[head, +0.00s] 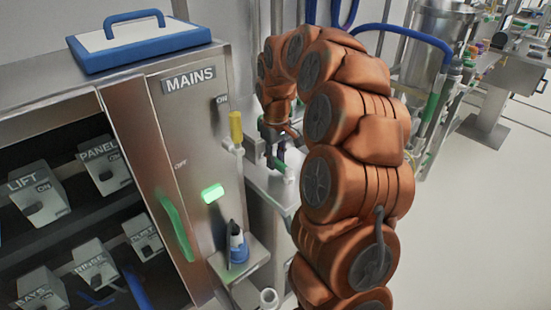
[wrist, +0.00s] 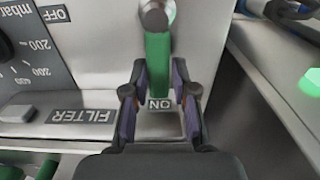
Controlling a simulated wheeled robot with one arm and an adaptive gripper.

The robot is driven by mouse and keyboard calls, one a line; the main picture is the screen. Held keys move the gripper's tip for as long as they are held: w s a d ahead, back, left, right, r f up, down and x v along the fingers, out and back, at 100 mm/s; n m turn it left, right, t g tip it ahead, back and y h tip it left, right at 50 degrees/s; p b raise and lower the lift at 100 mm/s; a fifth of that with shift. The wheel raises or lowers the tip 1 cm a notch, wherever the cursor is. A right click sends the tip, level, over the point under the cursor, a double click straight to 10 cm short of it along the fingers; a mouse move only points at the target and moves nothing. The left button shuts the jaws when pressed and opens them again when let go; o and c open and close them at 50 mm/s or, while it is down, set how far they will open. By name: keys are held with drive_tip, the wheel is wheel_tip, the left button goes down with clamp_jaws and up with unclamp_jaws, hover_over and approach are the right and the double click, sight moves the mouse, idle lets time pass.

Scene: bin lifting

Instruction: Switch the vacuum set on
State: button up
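The vacuum set (wrist: 100,75) is a grey panel in the wrist view, with upside-down lettering and part of an mbar dial (wrist: 6,50). Its green lever (wrist: 157,60) hangs from a round metal pivot, and its free end lies at the ON label (wrist: 160,104). The OFF label (wrist: 55,14) is up and left of the lever. In the head view my gripper (head: 277,140) is beyond the MAINS cabinet, and my arm hides much of the set.
The MAINS cabinet (head: 195,130) stands left, with a lit green lamp (head: 212,193) and a blue-and-white case (head: 138,40) on top. Labelled switch boxes (head: 105,165) fill its open shelves. A steel vessel (head: 435,40) with hoses stands behind. Floor (head: 490,220) at right is clear.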

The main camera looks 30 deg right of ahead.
sight(276, 160)
drive_tip(key=o, duration=0.3)
drive_tip(key=shift+r, duration=0.1)
wheel_tip(276, 160, up, 12)
drive_tip(key=shift+f, duration=0.1)
idle(0.6)
idle(0.5)
